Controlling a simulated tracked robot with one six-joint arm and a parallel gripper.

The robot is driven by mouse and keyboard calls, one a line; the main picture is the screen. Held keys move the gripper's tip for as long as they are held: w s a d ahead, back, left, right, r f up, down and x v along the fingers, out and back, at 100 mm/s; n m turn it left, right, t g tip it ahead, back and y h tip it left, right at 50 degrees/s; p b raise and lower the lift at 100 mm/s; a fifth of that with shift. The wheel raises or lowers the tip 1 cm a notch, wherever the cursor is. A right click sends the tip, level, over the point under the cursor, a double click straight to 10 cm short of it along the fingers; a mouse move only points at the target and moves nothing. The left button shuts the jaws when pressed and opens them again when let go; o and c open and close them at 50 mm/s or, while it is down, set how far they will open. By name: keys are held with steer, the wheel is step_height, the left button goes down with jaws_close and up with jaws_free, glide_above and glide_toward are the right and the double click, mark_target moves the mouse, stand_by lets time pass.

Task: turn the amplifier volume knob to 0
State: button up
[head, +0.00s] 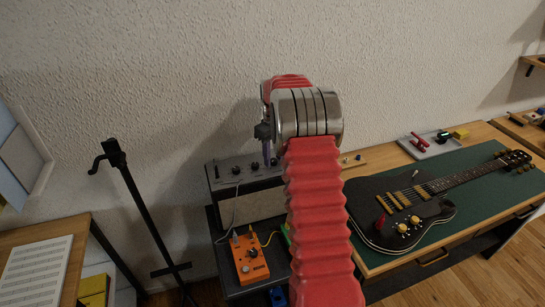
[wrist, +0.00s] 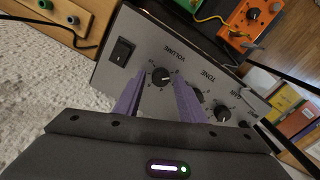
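The amplifier (head: 249,208) stands against the wall, partly hidden by my arm. Its grey control panel (wrist: 195,62) fills the middle of the wrist view. The black volume knob (wrist: 162,77) sits under the VOLUME label, with a light pointer mark that seems to point right in the picture; its exact setting is too small to read. My gripper (wrist: 160,75) is open, its two purple fingers apart on either side of the volume knob; I cannot tell whether they touch it. In the head view my gripper (head: 267,152) points down at the amplifier's top.
A black rocker switch (wrist: 122,51) is left of the volume knob. Another knob is partly hidden by the right finger, and one (wrist: 222,113) sits farther right. An orange pedal (head: 249,259) with cables is in front. A guitar (head: 400,208) lies on the bench at right.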

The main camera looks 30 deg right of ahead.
mark_target(274, 160)
steer(key=shift+o, duration=0.5)
step_height(274, 160, up, 14)
steer(key=shift+f, duration=0.2)
stand_by(0.5)
steer(key=m, duration=0.9)
steer(key=shift+s+m, duration=0.15)
steer(key=shift+m, duration=0.25)
steer(key=shift+f, duration=0.1)
step_height(274, 160, down, 14)
steer(key=shift+r, duration=0.2)
stand_by(0.4)
